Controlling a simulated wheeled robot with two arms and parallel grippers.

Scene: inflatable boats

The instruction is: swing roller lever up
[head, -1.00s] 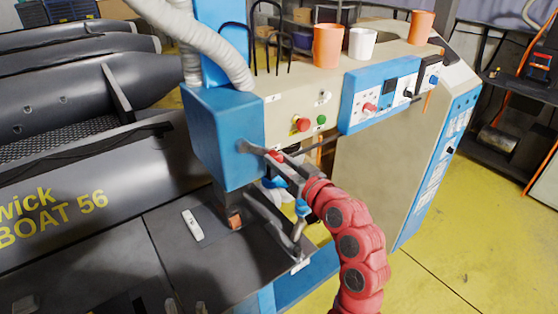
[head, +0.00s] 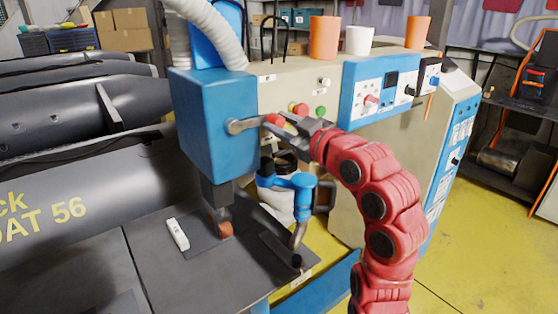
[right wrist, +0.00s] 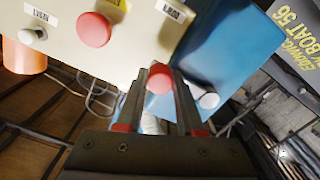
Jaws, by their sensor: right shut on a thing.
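The roller lever (head: 247,124) is a grey bar with a red knob, mounted on the side of the blue machine head (head: 208,115). It points right and is about level, tilted slightly up. My right gripper (head: 279,122) is shut on the red knob at the lever's end. In the right wrist view the red knob (right wrist: 160,78) sits between the two fingers, with the lever's round grey pivot (right wrist: 209,101) beyond on the right. Below the head, an orange-brown roller (head: 222,222) is near the dark work surface. My left gripper is not in view.
A blue hot-air tool (head: 296,185) with a metal nozzle hangs below my right gripper. A red button (head: 299,109) and a green button (head: 321,113) are on the panel close behind it. A grey boat tube (head: 90,190) lies left. Cups (head: 324,44) stand on top.

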